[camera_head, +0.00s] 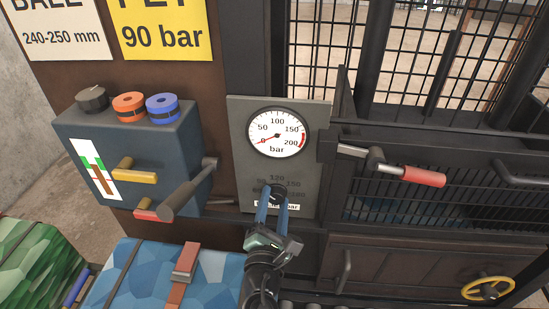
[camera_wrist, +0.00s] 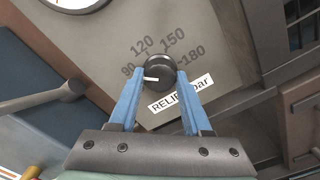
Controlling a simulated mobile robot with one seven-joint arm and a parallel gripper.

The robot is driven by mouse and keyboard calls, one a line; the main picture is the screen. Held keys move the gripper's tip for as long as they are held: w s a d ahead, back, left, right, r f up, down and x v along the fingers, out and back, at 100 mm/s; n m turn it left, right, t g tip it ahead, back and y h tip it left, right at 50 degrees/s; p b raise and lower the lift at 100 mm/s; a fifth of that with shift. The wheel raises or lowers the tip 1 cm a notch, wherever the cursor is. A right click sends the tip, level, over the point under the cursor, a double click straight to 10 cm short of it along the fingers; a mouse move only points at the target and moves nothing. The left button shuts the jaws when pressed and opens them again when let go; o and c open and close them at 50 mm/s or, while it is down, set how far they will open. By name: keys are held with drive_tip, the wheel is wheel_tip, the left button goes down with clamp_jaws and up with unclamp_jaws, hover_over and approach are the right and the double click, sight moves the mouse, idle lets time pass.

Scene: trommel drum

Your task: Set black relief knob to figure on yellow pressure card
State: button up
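The yellow pressure card (camera_head: 165,30) at the upper left of the head view reads "90 bar"; its top is cut off. The black relief knob (camera_wrist: 158,80) sits low on a grey panel (camera_head: 240,165), with a scale of 90, 120, 150 and 180. Its white mark points left in the wrist view, close to the 90 side. My gripper (camera_wrist: 160,72) has one blue finger on each side of the knob, and both fingertips look flush against it. In the head view my gripper (camera_head: 272,200) reaches up from below and partly covers the knob and its label.
A round gauge (camera_head: 277,133) above the knob has its red needle near 0. A blue-grey box (camera_head: 140,150) with levers and coloured knobs stands left. A red-gripped lever (camera_head: 424,176) and black mesh are right. Blue and green faceted blocks lie at the lower left.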

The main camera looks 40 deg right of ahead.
drive_tip(key=o, duration=0.5)
drive_tip(key=shift+c, duration=0.2)
drive_tip(key=shift+a, duration=0.1)
drive_tip(key=b+v, duration=0.3)
drive_tip(key=v, duration=0.9)
drive_tip(key=shift+s+a, duration=0.25)
drive_tip(key=shift+a, duration=0.05)
